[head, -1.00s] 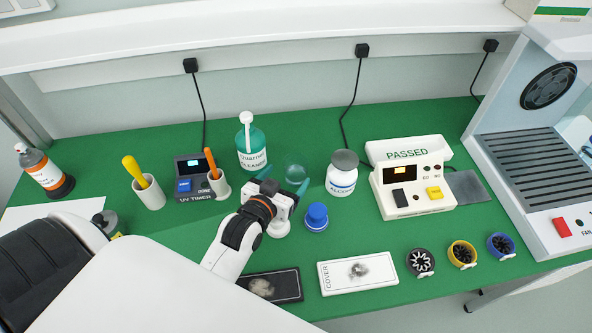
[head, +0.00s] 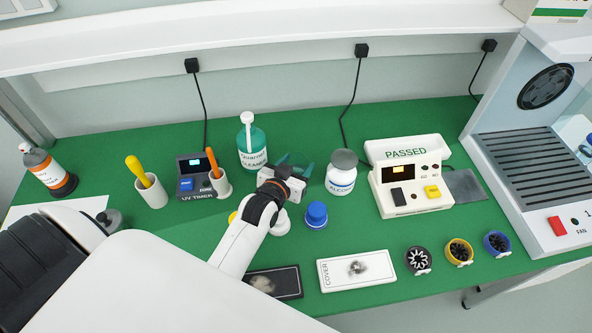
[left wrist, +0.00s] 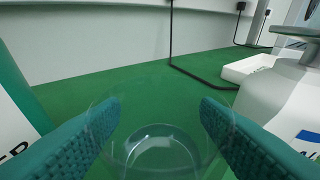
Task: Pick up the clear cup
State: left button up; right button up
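The clear cup (left wrist: 160,155) shows in the left wrist view at the bottom middle, see-through and faint against the green bench. My left gripper (head: 294,163) is open, with its teal fingers on either side of the cup. In the left wrist view the fingers (left wrist: 160,125) stand wide apart, and the cup's outline overlaps their inner edges. I cannot tell whether they touch it. In the head view the cup is mostly hidden by the gripper. My right gripper is not in view.
A white alcohol bottle (head: 341,176) stands close right of the gripper, and a teal cleaner bottle (head: 252,147) close left. A blue-capped container (head: 316,215) is in front. The tester (head: 410,188) stands farther right. Green bench is clear behind the cup.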

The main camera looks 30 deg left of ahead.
pick_arm(q)
jog(key=c, duration=0.4)
jog(key=shift+o, duration=0.2)
jog(key=shift+r, duration=0.15)
